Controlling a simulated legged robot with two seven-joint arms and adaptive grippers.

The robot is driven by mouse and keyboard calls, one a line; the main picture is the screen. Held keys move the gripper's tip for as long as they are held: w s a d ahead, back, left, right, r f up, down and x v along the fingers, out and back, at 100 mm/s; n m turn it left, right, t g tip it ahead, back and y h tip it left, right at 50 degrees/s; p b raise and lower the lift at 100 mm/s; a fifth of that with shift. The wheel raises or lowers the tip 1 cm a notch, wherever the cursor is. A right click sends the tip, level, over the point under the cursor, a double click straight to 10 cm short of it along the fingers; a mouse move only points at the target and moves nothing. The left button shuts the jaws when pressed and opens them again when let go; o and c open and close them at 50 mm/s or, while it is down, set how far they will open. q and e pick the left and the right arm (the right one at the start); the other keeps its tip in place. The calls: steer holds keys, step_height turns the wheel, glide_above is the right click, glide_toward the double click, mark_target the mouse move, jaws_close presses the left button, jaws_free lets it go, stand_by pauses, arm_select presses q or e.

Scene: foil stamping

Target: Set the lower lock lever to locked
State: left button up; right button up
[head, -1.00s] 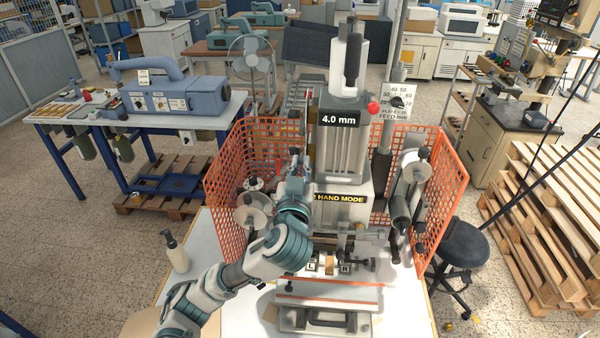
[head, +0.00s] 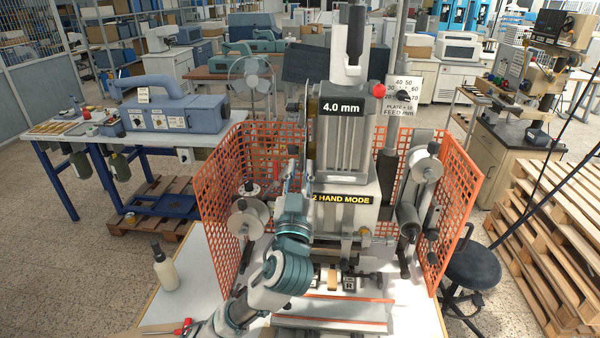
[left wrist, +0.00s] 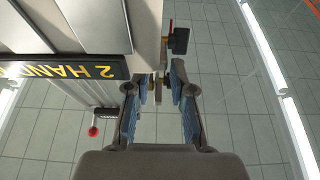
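The foil stamping press (head: 345,150) stands in the middle of the head view, with a "2 HAND MODE" label on its front. My left gripper (head: 296,178) points upward along the left side of the press head. In the left wrist view, my left gripper (left wrist: 154,82) has its two blue-padded fingers apart. A small brass-coloured part with a black knob (left wrist: 178,41) shows beside the press, just beyond the fingertips; a thin part of it lies between them in the picture. I cannot tell whether it is the lower lock lever, or whether the fingers touch it. My right gripper is not in view.
Orange mesh guards (head: 219,190) flank the press on both sides. Foil reels (head: 248,219) sit left of my forearm. A pump bottle (head: 165,268) and a red-handled tool (head: 183,327) are on the white table at the left. A stool (head: 470,268) stands at the right.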

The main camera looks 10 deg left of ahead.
arm_select(q)
steer(key=shift+o, duration=0.2)
steer(key=shift+s, duration=0.1)
steer(key=v, duration=1.2)
